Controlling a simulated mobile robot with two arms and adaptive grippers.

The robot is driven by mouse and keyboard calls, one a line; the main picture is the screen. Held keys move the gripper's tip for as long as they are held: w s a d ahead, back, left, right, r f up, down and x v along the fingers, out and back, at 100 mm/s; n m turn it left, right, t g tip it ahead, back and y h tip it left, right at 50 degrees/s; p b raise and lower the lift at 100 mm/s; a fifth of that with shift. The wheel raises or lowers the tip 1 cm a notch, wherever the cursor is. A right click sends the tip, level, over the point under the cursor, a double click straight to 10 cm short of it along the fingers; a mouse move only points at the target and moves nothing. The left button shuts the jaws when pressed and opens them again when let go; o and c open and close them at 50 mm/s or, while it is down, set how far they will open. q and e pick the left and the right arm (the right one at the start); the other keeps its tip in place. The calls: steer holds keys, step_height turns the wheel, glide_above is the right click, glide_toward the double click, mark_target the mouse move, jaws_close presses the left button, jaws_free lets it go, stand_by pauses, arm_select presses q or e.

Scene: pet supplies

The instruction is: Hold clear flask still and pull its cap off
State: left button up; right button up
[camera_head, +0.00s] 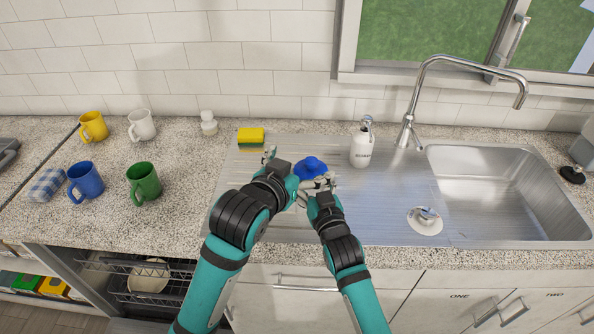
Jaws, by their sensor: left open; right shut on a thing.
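A round blue cap (310,167) shows over the drainboard, between my two grippers. The clear flask under it is mostly hidden by my grippers and the cap, so I cannot make out its outline. My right gripper (322,183) is shut just below the cap, around the flask as far as I can tell. My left gripper (284,172) is open, just left of the cap. Whether its fingers touch the cap or flask cannot be seen.
A soap bottle (360,149) stands behind and right on the ribbed drainboard (385,205). A yellow sponge (251,136) lies behind left, with a white bottle (208,123) beyond. Several mugs, including a green one (144,182), stand left. The sink (500,190) is right.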

mark_target(316, 158)
arm_select(q)
steer(key=shift+g, duration=0.3)
steer(key=x, duration=0.7)
steer(key=f+x, duration=0.1)
steer(key=x, duration=0.3)
steer(key=shift+w+f, duration=0.1)
steer(key=shift+w, duration=0.05)
jaws_close()
steer(key=shift+f, duration=0.1)
stand_by(0.4)
